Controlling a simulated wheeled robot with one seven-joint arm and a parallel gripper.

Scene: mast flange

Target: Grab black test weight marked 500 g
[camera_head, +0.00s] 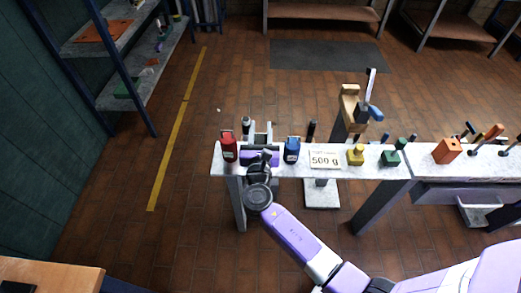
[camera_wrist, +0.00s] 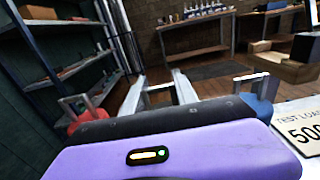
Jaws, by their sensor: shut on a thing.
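My gripper (camera_head: 262,134) is at the left end of the narrow grey bench, between a red weight (camera_head: 228,149) and a blue weight (camera_head: 292,151). In the wrist view my gripper (camera_wrist: 160,88) has its two pale fingers shut, with a grey bar across between them, which looks like a weight's handle. The black weight's body is hidden by my gripper in both views. The red weight (camera_wrist: 72,112) and blue weight (camera_wrist: 262,90) show hooped handles on either side. A white sign (camera_head: 324,160) reading "500 g" is right of the blue weight; it also shows in the wrist view (camera_wrist: 300,125).
A yellow weight (camera_head: 355,156) and a green weight (camera_head: 390,158) stand farther right on the bench (camera_head: 340,173). A tan upright fixture (camera_head: 349,106) rises behind them. An orange block (camera_head: 447,150) and tools are at the right.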

